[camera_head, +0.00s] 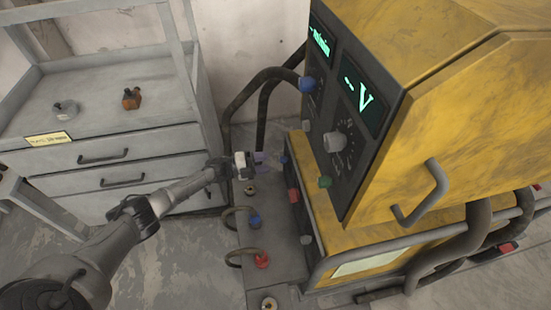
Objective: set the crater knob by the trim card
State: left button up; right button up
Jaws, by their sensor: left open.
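A yellow welding power unit stands at the right, its dark front panel (349,105) carrying green-lit displays. On the panel are a large grey knob (334,142) with a dial scale around it, a blue knob (307,84) and a green knob (325,182). I cannot read which one is the crater knob. A small yellow card (48,139) with print too small to read is on the front edge of the grey cabinet; I cannot tell if it is the trim card. My left gripper (259,160) is open and empty, left of the panel and apart from it. My right gripper is not in view.
The grey drawer cabinet (118,140) holds two small fittings on its shelf. Blue and red cable plugs (262,260) sit low in front. A grey handle (425,197) juts from the unit's side.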

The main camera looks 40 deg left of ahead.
pick_arm(q)
jog(key=p+v, duration=0.1)
jog(key=v, duration=0.6)
jog(key=shift+s+a, duration=0.2)
jog(key=shift+s, duration=0.1)
jog(key=shift+w, duration=0.1)
